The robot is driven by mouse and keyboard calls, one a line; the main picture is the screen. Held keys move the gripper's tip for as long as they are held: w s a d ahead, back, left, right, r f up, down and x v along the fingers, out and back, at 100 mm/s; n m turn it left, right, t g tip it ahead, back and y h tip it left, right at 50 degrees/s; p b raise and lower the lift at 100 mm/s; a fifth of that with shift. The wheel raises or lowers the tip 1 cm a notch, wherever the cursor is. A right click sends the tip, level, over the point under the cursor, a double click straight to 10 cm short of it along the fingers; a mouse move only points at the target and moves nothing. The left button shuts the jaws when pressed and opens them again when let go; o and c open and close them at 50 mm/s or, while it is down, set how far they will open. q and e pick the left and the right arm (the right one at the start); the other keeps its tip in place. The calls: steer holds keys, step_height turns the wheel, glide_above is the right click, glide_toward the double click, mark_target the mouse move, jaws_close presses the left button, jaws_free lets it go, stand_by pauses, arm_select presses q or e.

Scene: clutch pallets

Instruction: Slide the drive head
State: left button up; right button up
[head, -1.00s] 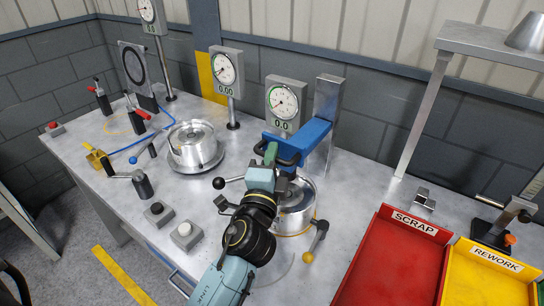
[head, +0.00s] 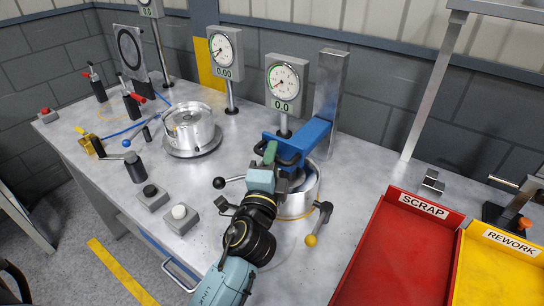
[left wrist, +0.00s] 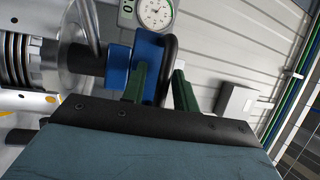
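The drive head is a blue arm (head: 314,134) on a grey upright column (head: 330,85), with black loop handles at its near end. It reaches over a round silver clutch unit (head: 300,196). My left gripper (head: 270,152) is at the handle of the blue head. In the left wrist view its two green fingers (left wrist: 163,86) stand apart, with the black handle (left wrist: 170,52) between them and the blue head (left wrist: 148,60) just beyond. A gap shows beside the handle; firm contact is not visible. My right gripper is not in view.
A second silver clutch unit (head: 190,128) sits on a round base to the left. Dial gauges (head: 286,83) stand behind. Red scrap (head: 375,262) and yellow rework (head: 490,275) trays are at the right.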

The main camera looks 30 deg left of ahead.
arm_select(q)
steer(key=shift+o, duration=0.2)
steer(key=shift+r, duration=0.1)
